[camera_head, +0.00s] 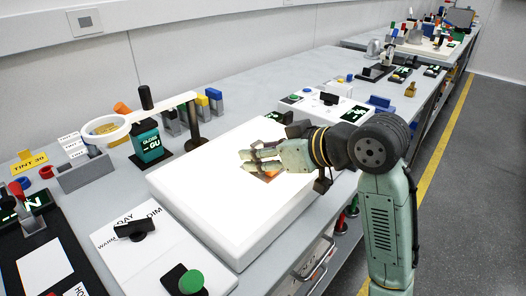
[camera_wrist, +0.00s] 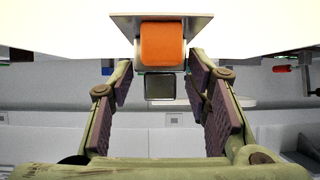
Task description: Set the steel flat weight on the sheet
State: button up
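The steel flat weight appears to be the grey-brown plate with an orange grip (camera_wrist: 162,44), seen ahead of my fingers in the wrist view. In the head view it shows as a small brown and orange patch (camera_head: 270,177) on the glowing white light panel (camera_head: 205,190), partly hidden by my gripper. My gripper (camera_head: 246,162) is low over the panel. In the wrist view its fingers (camera_wrist: 160,68) are apart, one on each side of the grip, with small gaps showing. No separate sheet edge can be made out on the overexposed panel.
A ring magnifier (camera_head: 107,129) on a post stands behind the panel. A white control card with a black knob (camera_head: 134,230) and a green button (camera_head: 190,281) are in front. A teal box (camera_head: 148,146) and several small blocks line the back. The left of the panel is clear.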

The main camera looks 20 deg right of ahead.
jog(key=shift+o, duration=1.1)
jog(key=shift+r, duration=0.3)
jog(key=shift+s+d+r, duration=0.1)
jog(key=shift+s+d, duration=0.15)
jog(key=shift+s, duration=0.05)
jog(key=b+v, duration=0.1)
jog(key=v, duration=1)
jog(key=shift+s, duration=0.1)
